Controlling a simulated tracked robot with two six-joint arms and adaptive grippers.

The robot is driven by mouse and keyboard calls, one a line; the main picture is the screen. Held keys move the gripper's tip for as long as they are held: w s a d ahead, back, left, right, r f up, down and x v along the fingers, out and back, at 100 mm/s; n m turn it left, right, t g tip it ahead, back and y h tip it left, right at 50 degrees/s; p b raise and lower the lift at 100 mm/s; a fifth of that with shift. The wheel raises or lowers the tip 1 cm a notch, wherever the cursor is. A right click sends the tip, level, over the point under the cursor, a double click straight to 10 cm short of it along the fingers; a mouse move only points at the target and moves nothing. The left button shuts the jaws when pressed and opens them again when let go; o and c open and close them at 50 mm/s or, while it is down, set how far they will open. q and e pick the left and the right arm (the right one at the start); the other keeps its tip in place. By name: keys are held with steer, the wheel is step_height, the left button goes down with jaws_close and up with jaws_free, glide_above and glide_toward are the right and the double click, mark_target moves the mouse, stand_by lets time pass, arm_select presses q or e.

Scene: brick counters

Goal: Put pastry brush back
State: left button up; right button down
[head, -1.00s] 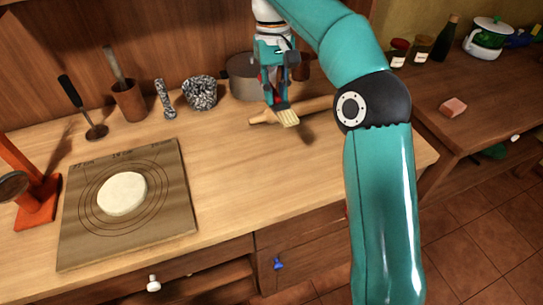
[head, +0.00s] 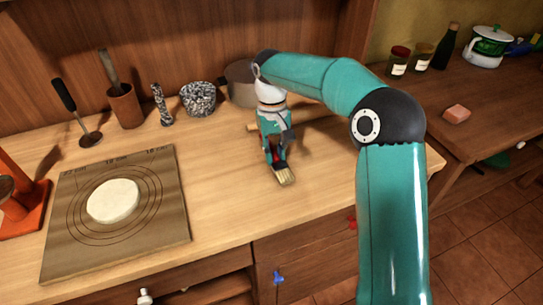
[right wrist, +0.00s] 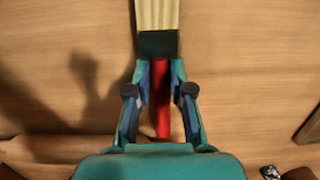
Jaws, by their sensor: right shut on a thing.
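The pastry brush (head: 285,176) has pale bristles, and the right wrist view shows its dark ferrule and red handle (right wrist: 160,98). My right gripper (head: 276,158) is shut on the handle, with the bristles pointing toward the counter's front edge. The brush is over bare wood, right of the pastry board; I cannot tell its exact height. In the head view the gripper hides most of the handle. My left gripper is not in view.
A pastry board (head: 60,235) with a dough disc (head: 113,201) lies at the left. Behind stand a brown utensil holder (head: 126,108), a speckled mortar (head: 198,98) and a metal pot (head: 240,85). A rolling pin (right wrist: 50,149) lies behind the gripper. The front right counter is clear.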

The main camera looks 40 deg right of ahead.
mark_target(273, 151)
steer(key=shift+f, duration=0.2)
steer(key=shift+f, duration=0.15)
steer(key=c, duration=1)
jaws_free()
steer(key=shift+c, duration=0.2)
step_height(273, 151, up, 12)
steer(key=w+p, duration=0.1)
steer(key=p, duration=0.1)
steer(key=shift+w+d+r+p, duration=0.2)
steer(key=shift+w+p, duration=0.1)
steer(key=shift+p, duration=0.1)
